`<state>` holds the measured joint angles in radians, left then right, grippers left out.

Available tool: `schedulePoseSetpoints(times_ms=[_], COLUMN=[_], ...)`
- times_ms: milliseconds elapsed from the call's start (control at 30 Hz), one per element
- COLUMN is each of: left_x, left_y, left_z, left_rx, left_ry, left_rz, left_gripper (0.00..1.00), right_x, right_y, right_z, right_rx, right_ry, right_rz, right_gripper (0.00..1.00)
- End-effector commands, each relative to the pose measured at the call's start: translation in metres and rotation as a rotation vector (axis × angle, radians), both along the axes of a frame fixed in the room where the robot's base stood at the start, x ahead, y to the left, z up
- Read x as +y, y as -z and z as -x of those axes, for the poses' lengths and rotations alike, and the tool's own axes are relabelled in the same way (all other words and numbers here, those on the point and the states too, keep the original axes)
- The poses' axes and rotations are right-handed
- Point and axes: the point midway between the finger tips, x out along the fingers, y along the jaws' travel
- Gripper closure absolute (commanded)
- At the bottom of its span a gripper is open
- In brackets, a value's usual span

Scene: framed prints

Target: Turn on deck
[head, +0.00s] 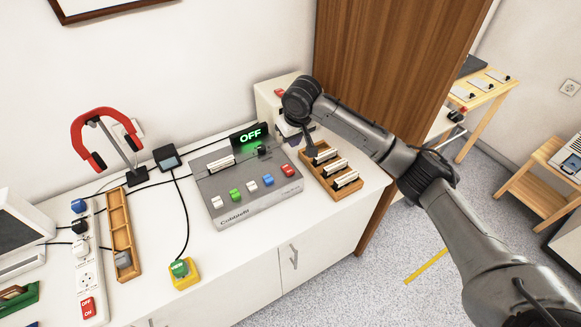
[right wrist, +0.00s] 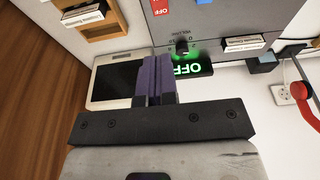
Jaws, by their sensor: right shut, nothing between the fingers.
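The grey deck (head: 243,190) stands on the white counter in the head view. Its raised display (head: 250,137) reads OFF in green, also in the right wrist view (right wrist: 193,70). A row of white, green, blue and red buttons (head: 252,186) runs along its front, with the red button (head: 289,170) at the right end. A dark knob (right wrist: 182,46) sits just before the display. My right gripper (head: 291,130) hovers right of the display, by the deck's back right corner. Its purple fingers (right wrist: 152,78) are shut and empty. My left gripper is not in view.
A wooden rack (head: 333,187) with labelled pieces lies right of the deck. A beige device (head: 269,103) stands behind my gripper. A power strip (head: 91,270), a wooden tray (head: 118,217), a yellow button box (head: 184,273) and a red headphone stand (head: 104,130) are left.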

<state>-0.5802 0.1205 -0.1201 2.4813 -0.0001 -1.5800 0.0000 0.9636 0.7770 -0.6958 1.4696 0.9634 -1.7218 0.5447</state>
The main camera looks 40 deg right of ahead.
Motion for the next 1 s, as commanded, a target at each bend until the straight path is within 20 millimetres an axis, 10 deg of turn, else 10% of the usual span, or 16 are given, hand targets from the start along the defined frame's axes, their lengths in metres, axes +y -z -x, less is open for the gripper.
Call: schedulePoseSetpoints(times_ms=[467, 1000], left_x=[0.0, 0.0], left_y=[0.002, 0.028], left_z=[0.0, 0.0], left_rx=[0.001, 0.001], left_ry=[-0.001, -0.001], left_rz=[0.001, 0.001], left_gripper=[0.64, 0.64], right_x=[0.0, -0.003], right_y=[0.006, 0.095], right_z=[-0.001, -0.021], right_rx=[-0.001, 0.0], right_ry=[0.004, 0.004], right_rz=[0.0, 0.0], right_gripper=[1.0, 1.0])
